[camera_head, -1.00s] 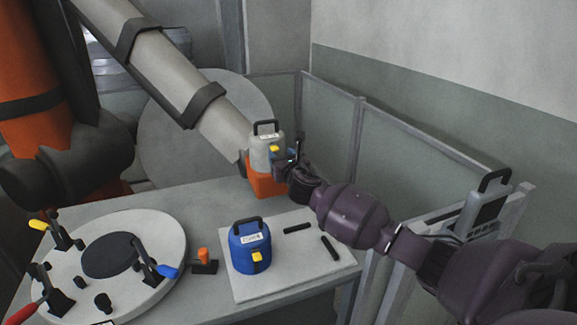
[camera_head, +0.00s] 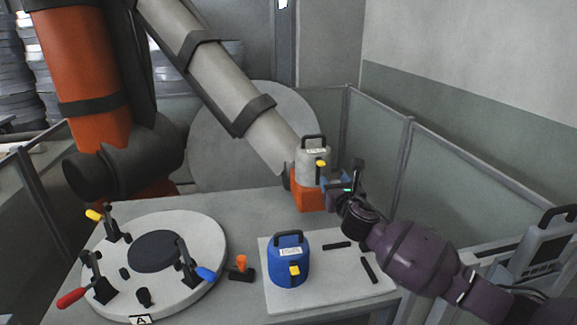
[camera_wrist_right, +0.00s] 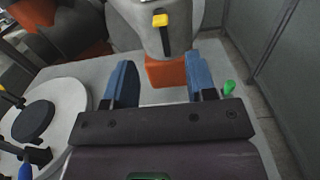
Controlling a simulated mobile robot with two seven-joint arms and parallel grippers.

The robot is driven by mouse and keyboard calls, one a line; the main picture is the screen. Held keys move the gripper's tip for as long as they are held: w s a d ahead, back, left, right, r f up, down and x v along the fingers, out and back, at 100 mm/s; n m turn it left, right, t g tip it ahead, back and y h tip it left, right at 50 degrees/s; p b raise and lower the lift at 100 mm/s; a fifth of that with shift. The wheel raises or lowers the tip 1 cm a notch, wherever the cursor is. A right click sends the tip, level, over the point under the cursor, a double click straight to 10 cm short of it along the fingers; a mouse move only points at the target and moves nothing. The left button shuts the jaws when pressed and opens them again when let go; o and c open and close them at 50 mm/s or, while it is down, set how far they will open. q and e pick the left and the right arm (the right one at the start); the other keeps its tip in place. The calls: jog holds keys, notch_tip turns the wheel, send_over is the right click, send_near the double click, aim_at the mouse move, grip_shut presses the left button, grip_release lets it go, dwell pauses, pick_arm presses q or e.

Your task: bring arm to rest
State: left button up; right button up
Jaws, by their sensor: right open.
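My right gripper (camera_head: 336,181) is open and empty, beside the grey tool unit (camera_head: 312,166) at the end of the large industrial arm. In the right wrist view its two blue fingers (camera_wrist_right: 161,84) are spread apart, with the tool unit (camera_wrist_right: 165,25) beyond them and nothing between them. The tool unit has a black handle, a yellow latch and an orange part (camera_head: 310,197) below it. I cannot tell from the head view whether a finger touches it. My left gripper is not in view.
A blue canister (camera_head: 288,265) with a yellow latch stands on a pale board (camera_head: 335,287) with black bars. A round mould (camera_head: 195,285) with toggle clamps lies at left. An orange-topped clamp (camera_head: 242,268) sits between. Glass fence panels (camera_head: 455,190) stand behind my right arm.

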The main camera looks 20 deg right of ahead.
jog(key=s+a+f+m+g+y, duration=0.2)
jog(key=s+a+f+m+y, duration=0.7)
jog(key=m, duration=1.5)
jog(key=s+a+f+m+g+h, duration=0.2)
jog(key=s+f+m, duration=0.2)
jog(key=s+f, duration=0.5)
jog(key=s+a+f+m+g+h, duration=0.1)
jog(key=s+f+m, duration=0.3)
jog(key=s+f, duration=0.6)
jog(key=s+a+h, duration=0.1)
jog(key=s, duration=0.4)
jog(key=shift+a+g+h+b, duration=0.2)
jog(key=shift+g+h+b, duration=0.15)
jog(key=shift+g+h, duration=0.05)
